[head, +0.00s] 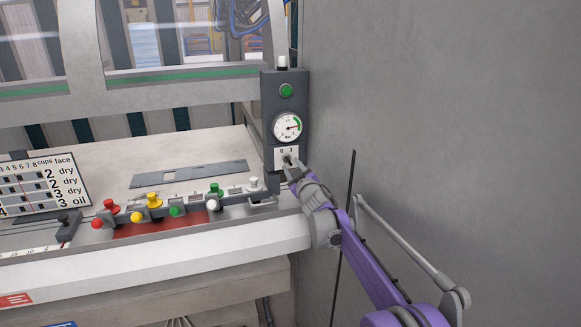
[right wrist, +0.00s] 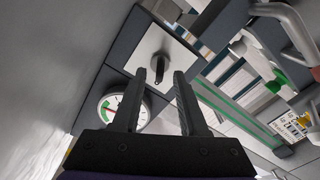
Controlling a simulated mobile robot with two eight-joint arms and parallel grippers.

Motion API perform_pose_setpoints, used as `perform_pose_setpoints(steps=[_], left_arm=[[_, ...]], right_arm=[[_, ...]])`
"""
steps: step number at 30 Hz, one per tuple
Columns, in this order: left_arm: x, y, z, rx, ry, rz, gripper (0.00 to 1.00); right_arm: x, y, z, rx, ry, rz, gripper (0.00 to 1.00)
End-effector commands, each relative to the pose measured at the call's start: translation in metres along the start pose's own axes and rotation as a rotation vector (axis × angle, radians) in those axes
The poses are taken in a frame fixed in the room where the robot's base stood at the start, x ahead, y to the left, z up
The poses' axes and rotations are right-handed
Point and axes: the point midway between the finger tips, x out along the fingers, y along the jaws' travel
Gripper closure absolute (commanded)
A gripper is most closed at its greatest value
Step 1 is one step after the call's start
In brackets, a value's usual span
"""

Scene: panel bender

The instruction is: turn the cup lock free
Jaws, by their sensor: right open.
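The cup lock is a dark turning knob on a white plate (head: 281,153) marked 0 and 1, low on a dark control box (head: 271,105). In the right wrist view the dark knob (right wrist: 162,66) stands out from its pale plate. My right gripper (head: 291,168) is in front of the plate and hides part of the knob. In the right wrist view its two open fingers (right wrist: 160,80) point at the knob, which shows between and just beyond their tips. I cannot tell if they touch it. My left gripper is not in view.
The box also carries a dial gauge (head: 287,127) and a green button (head: 286,90). Several coloured knobs, with a red one (head: 110,205) at left, line the bench. A number board (head: 45,187) stands far left. A grey wall (head: 450,120) is close on the right.

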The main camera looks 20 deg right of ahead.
Motion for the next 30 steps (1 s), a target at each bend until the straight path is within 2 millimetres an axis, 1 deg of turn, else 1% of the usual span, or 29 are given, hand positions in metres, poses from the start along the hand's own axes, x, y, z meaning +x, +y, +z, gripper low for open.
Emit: perform_pose_setpoints(steps=[1,6,9,12,18,30], left_arm=[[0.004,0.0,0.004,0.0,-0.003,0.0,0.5],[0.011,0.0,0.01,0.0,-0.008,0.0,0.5],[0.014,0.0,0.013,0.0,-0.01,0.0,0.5],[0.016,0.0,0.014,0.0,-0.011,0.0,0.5],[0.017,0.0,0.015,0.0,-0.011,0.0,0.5],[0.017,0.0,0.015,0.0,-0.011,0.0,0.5]], right_arm=[[-0.011,-0.001,0.003,0.0,-0.002,0.0,0.57],[-0.043,-0.001,0.003,0.0,-0.001,0.0,0.57],[-0.059,-0.001,0.003,0.0,-0.001,0.0,0.57],[-0.07,0.0,0.002,0.0,-0.001,0.0,0.57],[-0.081,0.0,0.001,-0.001,-0.001,0.0,0.57],[-0.081,0.0,0.001,0.0,0.0,0.0,0.57]])
